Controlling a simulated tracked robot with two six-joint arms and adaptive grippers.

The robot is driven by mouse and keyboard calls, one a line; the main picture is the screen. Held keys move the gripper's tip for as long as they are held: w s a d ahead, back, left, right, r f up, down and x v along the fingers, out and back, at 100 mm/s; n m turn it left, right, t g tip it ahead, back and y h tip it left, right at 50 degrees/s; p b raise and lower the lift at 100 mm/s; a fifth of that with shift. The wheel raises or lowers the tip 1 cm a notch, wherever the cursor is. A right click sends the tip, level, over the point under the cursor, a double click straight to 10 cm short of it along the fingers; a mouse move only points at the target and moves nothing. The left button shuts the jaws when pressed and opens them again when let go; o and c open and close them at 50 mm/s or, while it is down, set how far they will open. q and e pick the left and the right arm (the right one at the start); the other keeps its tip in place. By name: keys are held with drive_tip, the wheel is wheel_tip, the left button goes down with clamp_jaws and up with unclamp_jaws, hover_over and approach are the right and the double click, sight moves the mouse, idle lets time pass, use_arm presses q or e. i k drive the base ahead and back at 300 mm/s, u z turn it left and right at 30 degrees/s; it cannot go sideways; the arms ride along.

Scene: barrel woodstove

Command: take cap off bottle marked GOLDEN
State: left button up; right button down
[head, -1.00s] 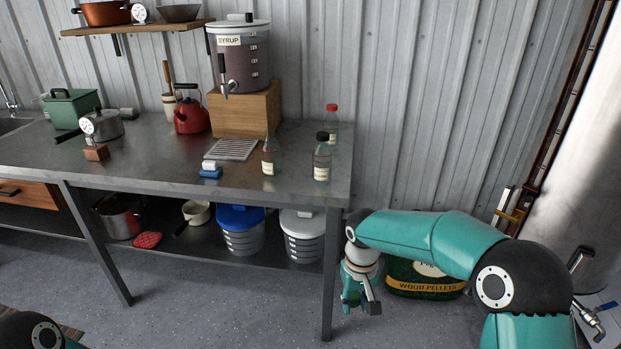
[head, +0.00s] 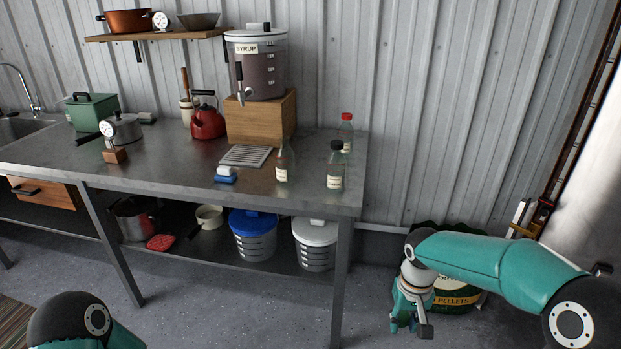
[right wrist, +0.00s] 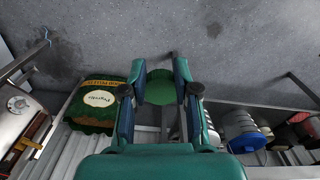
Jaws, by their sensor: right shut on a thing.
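Three bottles stand upright at the table's right end: a clear one with no cap to be seen on its narrow neck (head: 284,166), one with a black cap (head: 335,170), and one with a red cap (head: 346,134) behind. Their labels are too small to read, so I cannot tell which is marked GOLDEN. My right gripper (head: 408,322) hangs low, right of the table and well away from the bottles. In the right wrist view, it is shut on a round green cap-like thing (right wrist: 160,88). My left gripper is out of view.
The metal table (head: 160,180) carries a syrup dispenser (head: 257,65) on a wooden box, a red kettle (head: 208,122) and a blue-and-white block (head: 225,175). A wood pellets bag (head: 455,297) stands on the floor behind my right gripper. The floor in front of the table is clear.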

sight(285, 155)
drive_tip(key=z, duration=0.05)
drive_tip(key=i, duration=1)
drive_tip(key=u, duration=0.05)
